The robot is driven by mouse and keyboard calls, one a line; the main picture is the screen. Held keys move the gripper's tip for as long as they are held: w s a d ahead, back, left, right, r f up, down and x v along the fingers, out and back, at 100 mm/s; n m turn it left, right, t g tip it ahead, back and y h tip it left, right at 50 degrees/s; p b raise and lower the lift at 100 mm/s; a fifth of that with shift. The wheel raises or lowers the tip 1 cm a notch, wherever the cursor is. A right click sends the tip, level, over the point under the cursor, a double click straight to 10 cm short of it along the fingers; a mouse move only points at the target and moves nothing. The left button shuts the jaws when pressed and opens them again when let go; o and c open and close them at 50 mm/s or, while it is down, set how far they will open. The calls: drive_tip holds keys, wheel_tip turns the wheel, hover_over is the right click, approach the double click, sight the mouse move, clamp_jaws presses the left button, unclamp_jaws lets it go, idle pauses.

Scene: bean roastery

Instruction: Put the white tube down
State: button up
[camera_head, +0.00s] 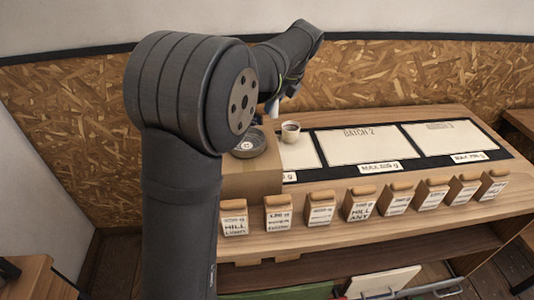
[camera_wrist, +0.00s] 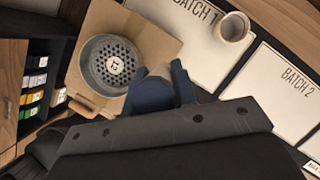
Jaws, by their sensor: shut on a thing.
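My gripper (camera_wrist: 165,85) shows as blue fingers in the wrist view and is shut on the white tube. In the head view the white tube (camera_head: 273,109) is a small pale shape hanging below my gripper, behind my arm. The tube is held above the box and board area, next to the round perforated metal dish (camera_wrist: 112,65). Most of the tube is hidden by the fingers.
The dish sits on a cardboard box (camera_head: 256,182). A white cup (camera_head: 291,132) stands on the BATCH 1 panel (camera_wrist: 178,22). The BATCH 2 panel (camera_head: 362,145) and another panel (camera_head: 449,137) look clear. Several labelled brown bags (camera_head: 321,208) line the table's front.

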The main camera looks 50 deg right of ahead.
drive_tip(key=s+d+m+g+h, duration=0.1)
drive_tip(key=s+d+m+h, duration=0.1)
drive_tip(key=s+d+m, duration=0.35)
drive_tip(key=s+d+m+h, duration=0.1)
drive_tip(key=s+d+m, duration=0.15)
drive_tip(key=s, duration=0.65)
wheel_tip(320, 180, down, 10)
drive_tip(key=w, duration=0.1)
drive_tip(key=w+f, duration=0.2)
drive_tip(key=w, duration=0.1)
drive_tip(key=w+d+f, duration=0.1)
drive_tip(key=w+f, duration=0.2)
drive_tip(key=w, duration=0.1)
drive_tip(key=w+f, duration=0.2)
drive_tip(key=w, duration=0.2)
drive_tip(key=shift+w+d+f, duration=0.1)
drive_tip(key=shift+d+f, duration=0.05)
drive_tip(key=shift+f, duration=1.95)
drive_tip(key=shift+f, duration=0.1)
drive_tip(key=o, duration=1)
drive_tip(key=shift+f, duration=0.1)
drive_tip(key=shift+c, duration=0.2)
drive_tip(key=shift+o, duration=0.5)
drive_tip(key=v, duration=1.2)
